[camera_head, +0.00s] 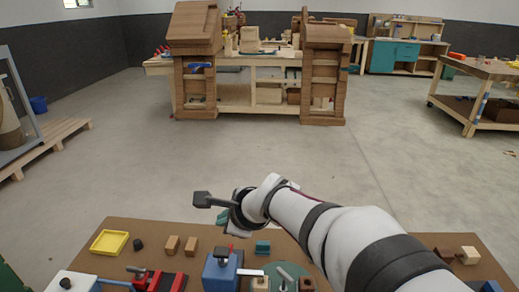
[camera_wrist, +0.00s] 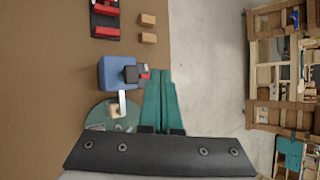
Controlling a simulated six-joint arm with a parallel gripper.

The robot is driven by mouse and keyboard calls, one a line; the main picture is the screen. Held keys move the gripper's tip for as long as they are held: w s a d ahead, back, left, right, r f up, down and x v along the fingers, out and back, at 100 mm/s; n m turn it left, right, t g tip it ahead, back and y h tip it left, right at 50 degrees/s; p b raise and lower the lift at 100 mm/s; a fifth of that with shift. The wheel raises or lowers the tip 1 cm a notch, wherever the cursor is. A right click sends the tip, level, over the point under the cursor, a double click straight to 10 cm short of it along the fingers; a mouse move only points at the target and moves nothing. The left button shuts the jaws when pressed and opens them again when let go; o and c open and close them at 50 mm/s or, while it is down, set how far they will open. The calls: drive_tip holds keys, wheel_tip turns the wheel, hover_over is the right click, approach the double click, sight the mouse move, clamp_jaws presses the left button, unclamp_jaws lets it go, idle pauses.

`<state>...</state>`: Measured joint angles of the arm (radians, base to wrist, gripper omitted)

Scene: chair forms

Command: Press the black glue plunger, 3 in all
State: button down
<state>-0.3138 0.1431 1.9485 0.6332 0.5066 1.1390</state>
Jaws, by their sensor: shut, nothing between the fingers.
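The glue station is a blue block (camera_head: 219,272) with a black plunger (camera_head: 221,255) on top, standing at the front middle of the brown board. In the wrist view the blue block (camera_wrist: 112,73) and its black plunger (camera_wrist: 131,74) lie just left of my fingertips. My gripper (camera_head: 231,233) hangs above and behind the block. In the wrist view my gripper (camera_wrist: 155,72) shows two long green fingers together and empty. Its tips are beside the plunger, apart from it in the picture; their height above it is hard to tell. A small red part shows beside the plunger.
The white box (camera_head: 72,282) bears a black knob. Open floor lies behind.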

sight(222, 250)
drive_tip(key=shift+w+a+m, duration=0.45)
drive_tip(key=shift+w+m, duration=0.05)
drive_tip(key=shift+w, duration=0.2)
drive_tip(key=shift+f, duration=4.4)
drive_tip(key=shift+f, duration=0.4)
drive_tip(key=shift+f, duration=1)
drive_tip(key=shift+r, duration=1.4)
